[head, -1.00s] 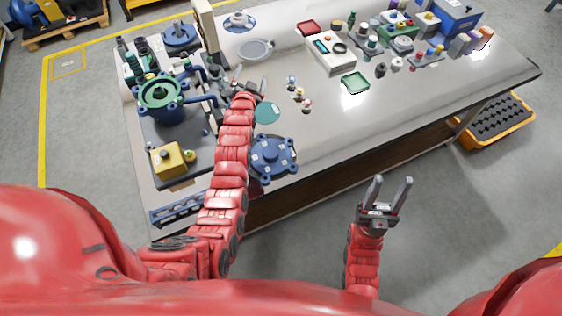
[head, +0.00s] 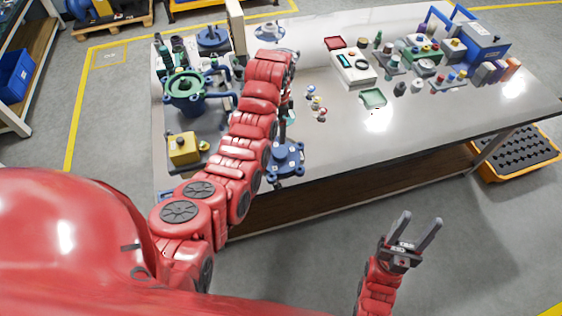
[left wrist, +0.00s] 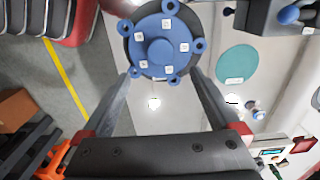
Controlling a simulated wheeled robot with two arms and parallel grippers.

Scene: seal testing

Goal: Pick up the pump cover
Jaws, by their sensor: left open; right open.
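The pump cover (head: 287,160) is a blue disc with a raised hub and lugs around its rim, lying near the table's front edge. It also shows at the top of the left wrist view (left wrist: 162,47), with white square marks on it. My left gripper (left wrist: 160,76) is open and empty, pointing down at the cover. Its fingertips appear at either side of the cover's near edge; I cannot tell whether they touch it. In the head view my left forearm partly hides this gripper. My right gripper (head: 421,219) is open and empty, in front of the table.
A green-topped blue pump (head: 184,92) and a yellow box (head: 184,149) stand left of my left arm. A teal disc (left wrist: 237,66) lies near the cover. Small coloured parts (head: 317,104) and a green tray (head: 373,98) lie to the right. The table's front right is clear.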

